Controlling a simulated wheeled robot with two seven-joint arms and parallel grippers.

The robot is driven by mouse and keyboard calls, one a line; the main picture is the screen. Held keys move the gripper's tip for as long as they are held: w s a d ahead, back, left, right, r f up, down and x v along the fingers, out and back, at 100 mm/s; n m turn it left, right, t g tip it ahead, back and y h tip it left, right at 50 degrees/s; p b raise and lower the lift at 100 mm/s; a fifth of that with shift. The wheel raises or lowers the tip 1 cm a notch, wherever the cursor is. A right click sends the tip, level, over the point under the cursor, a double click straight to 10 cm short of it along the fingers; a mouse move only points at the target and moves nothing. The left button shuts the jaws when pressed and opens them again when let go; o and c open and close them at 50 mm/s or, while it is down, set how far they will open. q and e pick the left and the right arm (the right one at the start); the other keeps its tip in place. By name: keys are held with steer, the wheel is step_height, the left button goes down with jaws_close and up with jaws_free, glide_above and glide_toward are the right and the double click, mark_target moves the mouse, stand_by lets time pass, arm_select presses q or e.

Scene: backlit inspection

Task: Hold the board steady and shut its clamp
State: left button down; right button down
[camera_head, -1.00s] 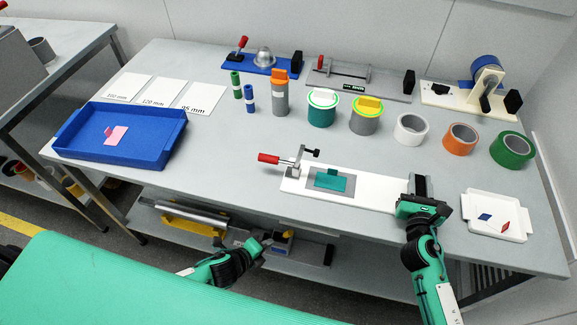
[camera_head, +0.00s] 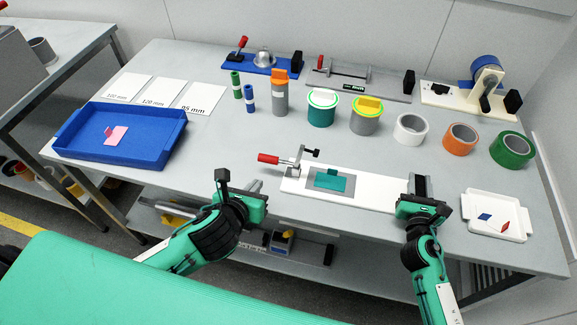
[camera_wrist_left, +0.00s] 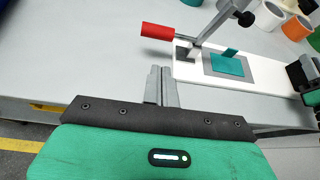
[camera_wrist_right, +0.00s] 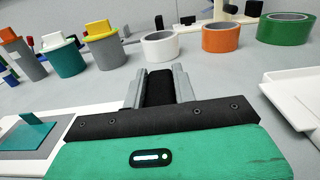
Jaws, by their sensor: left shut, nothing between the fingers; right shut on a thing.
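The white board (camera_head: 372,193) lies near the table's front edge with a grey plate and a teal piece (camera_head: 330,181) on it. Its clamp (camera_head: 298,160) stands at the left end. The red handle (camera_head: 268,159) points left, and the arm's black tip (camera_head: 311,152) is raised clear of the teal piece. My right gripper (camera_head: 418,190) is shut on the black block (camera_wrist_right: 159,88) at the board's right end. My left gripper (camera_head: 223,176) is shut and empty, left of and nearer than the red handle, which also shows ahead of its fingers in the left wrist view (camera_wrist_left: 172,31).
A blue tray (camera_head: 70,133) stands at left and a white tray (camera_head: 492,232) at right of the board. Several cans and tape rolls, including a white roll (camera_head: 411,128), stand behind the board. The table is clear between the blue tray and the clamp.

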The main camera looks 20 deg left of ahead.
arm_select(q)
steer(key=shift+a+r+g+y, duration=0.2)
steer(key=shift+a+g+y, duration=0.15)
steer(key=shift+a, duration=0.5)
arm_select(e)
steer(key=shift+f, duration=0.2)
arm_select(q)
steer(key=shift+w+a+f, duration=0.1)
steer(key=shift+w+a, duration=0.05)
steer(key=shift+w, duration=0.05)
steer(key=x, duration=0.9)
steer(key=shift+w+a+f, duration=0.1)
steer(key=shift+w+a, duration=0.05)
steer(key=shift+w, duration=0.1)
